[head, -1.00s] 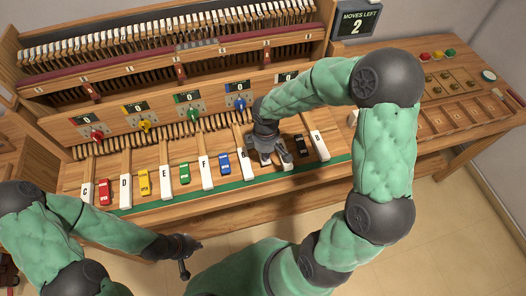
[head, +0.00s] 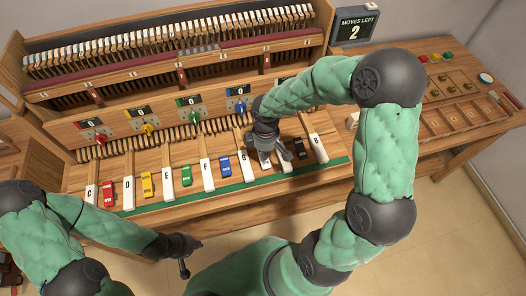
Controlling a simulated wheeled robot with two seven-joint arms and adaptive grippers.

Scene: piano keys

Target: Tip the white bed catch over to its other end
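No white bed catch can be picked out for certain. A small white piece (head: 352,120) shows at the right end of the key bed, partly hidden by my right arm; I cannot tell whether it is the catch. My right gripper (head: 278,156) points down over the white keys between G and B, apart from that piece. The arm hides part of the keys, and the finger gap is unclear. My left gripper (head: 193,258) is in front of the piano, low and left of centre. Its fingers are spread and empty.
Lettered white keys (head: 128,195) and red, yellow, green and blue blocks (head: 186,176) line the front. Coloured knobs (head: 148,129) sit under small displays. A sign (head: 357,24) reads MOVES LEFT 2. A side table (head: 455,115) stands right. The floor in front is open.

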